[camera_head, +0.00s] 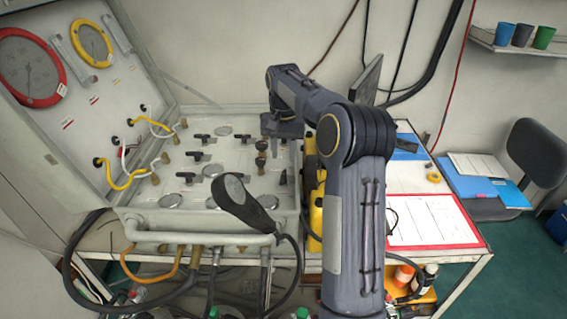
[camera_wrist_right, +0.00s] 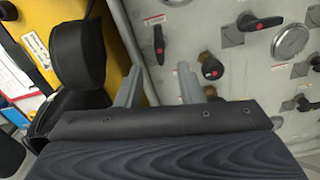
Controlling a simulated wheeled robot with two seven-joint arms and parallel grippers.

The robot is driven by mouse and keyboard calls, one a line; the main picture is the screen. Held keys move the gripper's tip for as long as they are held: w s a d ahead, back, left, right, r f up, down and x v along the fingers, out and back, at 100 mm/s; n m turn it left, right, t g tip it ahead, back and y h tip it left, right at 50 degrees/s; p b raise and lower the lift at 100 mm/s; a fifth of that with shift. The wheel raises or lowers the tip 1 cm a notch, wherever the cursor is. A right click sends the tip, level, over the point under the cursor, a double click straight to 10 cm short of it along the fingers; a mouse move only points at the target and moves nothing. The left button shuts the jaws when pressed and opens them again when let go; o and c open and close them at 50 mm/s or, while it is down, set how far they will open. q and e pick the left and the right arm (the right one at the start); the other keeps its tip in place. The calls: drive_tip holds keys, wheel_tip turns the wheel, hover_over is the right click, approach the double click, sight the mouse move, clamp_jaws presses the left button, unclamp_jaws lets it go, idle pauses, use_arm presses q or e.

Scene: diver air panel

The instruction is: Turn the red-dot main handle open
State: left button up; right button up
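The air panel (camera_head: 225,187) lies in an open case on the table and carries several black handles. Contact with the handle cannot be told. My left gripper is not in view.
Another black handle (camera_wrist_right: 258,23) is farther right. The open lid (camera_head: 75,95) stands at left. Yellow equipment (camera_head: 317,210) adjoins the panel.

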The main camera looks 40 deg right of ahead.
sight(284, 175)
drive_tip(key=shift+r, duration=0.55)
drive_tip(key=shift+f+b, duration=0.35)
drive_tip(key=shift+b, duration=0.75)
wheel_tip(284, 175, down, 7)
drive_tip(key=shift+f+p, duration=0.15)
drive_tip(key=shift+p, duration=0.2)
drive_tip(key=shift+c, duration=0.4)
